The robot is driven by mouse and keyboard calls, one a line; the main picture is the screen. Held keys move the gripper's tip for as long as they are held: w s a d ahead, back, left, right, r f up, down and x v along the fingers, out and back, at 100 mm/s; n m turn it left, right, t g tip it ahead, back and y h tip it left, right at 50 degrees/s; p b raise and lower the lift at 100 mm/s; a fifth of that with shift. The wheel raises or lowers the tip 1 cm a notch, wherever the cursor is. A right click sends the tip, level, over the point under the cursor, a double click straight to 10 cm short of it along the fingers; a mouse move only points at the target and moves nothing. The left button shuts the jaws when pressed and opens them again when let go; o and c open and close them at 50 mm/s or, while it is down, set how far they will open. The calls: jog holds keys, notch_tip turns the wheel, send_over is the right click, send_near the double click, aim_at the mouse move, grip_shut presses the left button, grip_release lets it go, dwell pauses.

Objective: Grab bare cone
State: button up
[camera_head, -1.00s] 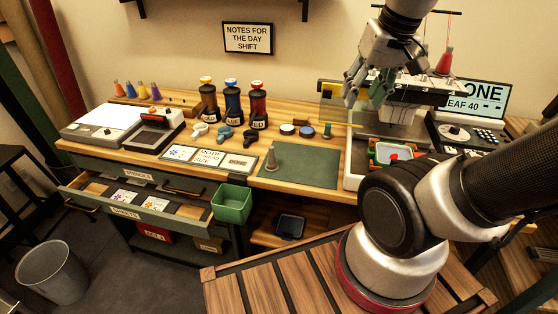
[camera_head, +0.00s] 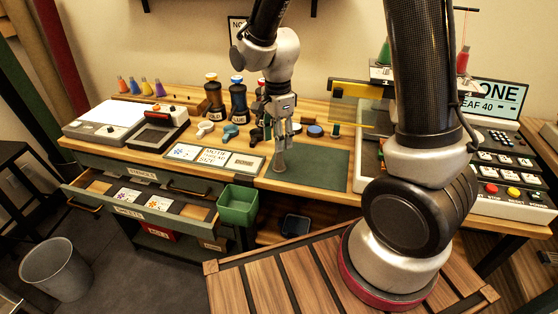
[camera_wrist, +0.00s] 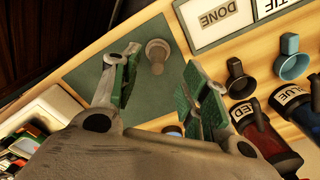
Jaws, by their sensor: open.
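The bare cone (camera_head: 279,161) is a small grey-brown cone standing upright on the dark green mat (camera_head: 325,165), near the mat's left edge. My gripper (camera_head: 282,142) is right above it, pointing down, and partly covers its top in the head view. In the wrist view the cone (camera_wrist: 157,56) shows in the gap between the two green-padded fingers (camera_wrist: 160,68), nearer the left finger. The fingers are apart, with nothing held. Whether the fingertips reach down past the cone's top, I cannot tell.
Motif and done cards (camera_head: 214,157) lie left of the mat. Behind my gripper are small cups (camera_head: 231,130) and dark bottles (camera_head: 213,97). The embroidery machine (camera_head: 367,150) stands right, with a green cone (camera_head: 385,52) and a red cone (camera_head: 462,60) on top. The mat's right part is clear.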

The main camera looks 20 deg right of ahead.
aim_at(279, 158)
notch_tip(279, 158, down, 4)
jog(key=shift+s+d+f, duration=0.1)
jog(key=shift+f, duration=0.1)
jog(key=c, duration=0.9)
jog(key=shift+o, duration=0.2)
jog(key=shift+r, duration=0.1)
